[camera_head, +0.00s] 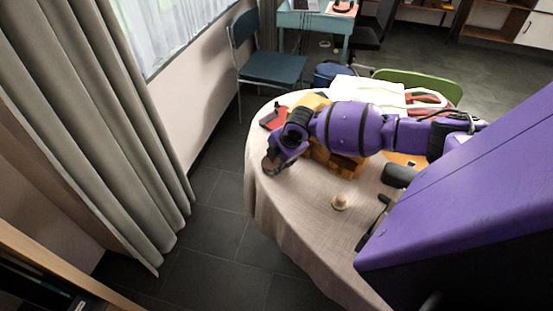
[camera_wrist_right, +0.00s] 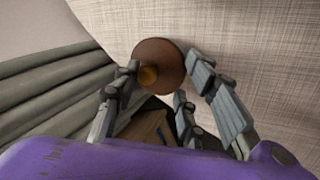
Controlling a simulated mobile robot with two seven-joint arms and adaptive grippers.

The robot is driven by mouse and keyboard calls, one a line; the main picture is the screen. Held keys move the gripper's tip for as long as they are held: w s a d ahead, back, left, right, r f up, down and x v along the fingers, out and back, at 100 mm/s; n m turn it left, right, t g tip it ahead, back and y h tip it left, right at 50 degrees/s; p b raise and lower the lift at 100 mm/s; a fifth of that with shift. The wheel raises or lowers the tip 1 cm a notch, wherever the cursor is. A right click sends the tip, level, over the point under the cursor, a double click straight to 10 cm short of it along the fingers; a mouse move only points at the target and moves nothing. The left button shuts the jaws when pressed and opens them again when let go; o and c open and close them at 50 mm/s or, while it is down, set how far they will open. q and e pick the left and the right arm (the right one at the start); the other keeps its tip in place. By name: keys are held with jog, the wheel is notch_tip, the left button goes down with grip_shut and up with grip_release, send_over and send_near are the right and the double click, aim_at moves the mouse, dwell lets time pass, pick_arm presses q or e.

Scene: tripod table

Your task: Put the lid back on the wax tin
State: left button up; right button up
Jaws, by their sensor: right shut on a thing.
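My right gripper (camera_head: 272,163) reaches over the table's left edge in the head view. It is shut on a round brown piece with a small knob, which looks like the lid (camera_head: 267,165). I cannot make out the wax tin for certain; my right arm hides part of the table. My left gripper is in neither view.
The round table (camera_head: 290,205) has a pale cloth. An orange-brown block-like thing (camera_head: 345,165) lies under my arm. A red item (camera_head: 272,117) and a white bag (camera_head: 368,93) are farther back. A blue chair (camera_head: 272,68) stands behind.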

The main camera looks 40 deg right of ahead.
jog(key=o, duration=1)
jog(key=shift+o, duration=0.6)
jog(key=o, duration=0.4)
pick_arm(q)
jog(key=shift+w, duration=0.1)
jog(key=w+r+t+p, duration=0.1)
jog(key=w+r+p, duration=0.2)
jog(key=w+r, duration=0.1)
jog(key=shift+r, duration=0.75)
pick_arm(e)
notch_tip(320, 180, up, 7)
